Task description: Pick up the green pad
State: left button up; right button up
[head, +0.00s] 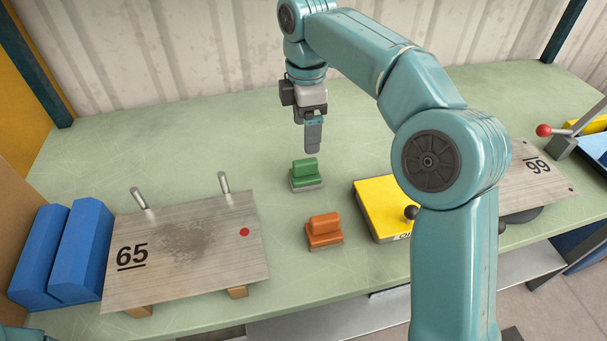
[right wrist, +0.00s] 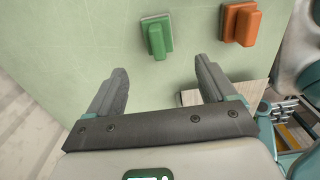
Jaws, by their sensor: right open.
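The green pad (head: 305,174) is a small block with a raised green grip on a grey base, standing on the green bench top near the middle. My right gripper (head: 313,138) is just above and behind it in the head view, pointing down. In the right wrist view the gripper (right wrist: 162,80) is open and empty, its two fingers apart. My left gripper is not in view.
An orange pad (head: 324,230) stands in front of the green one. A metal plate marked 65 (head: 185,250) with two upright pins lies left, beside blue blocks (head: 62,255). A yellow box (head: 382,205) stands right, partly behind my arm. A red-knobbed lever (head: 544,130) is far right.

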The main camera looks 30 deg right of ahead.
aim_at(305, 161)
notch_tip(305, 161, down, 7)
jog(key=shift+s+a+r+b, duration=0.1)
jog(key=shift+s+b, duration=0.05)
jog(key=shift+b, duration=0.55)
jog(key=f, duration=0.6)
jog(key=shift+w+b, duration=0.3)
jog(key=shift+b, duration=0.1)
jog(key=shift+r, duration=0.1)
jog(key=c, duration=1.2)
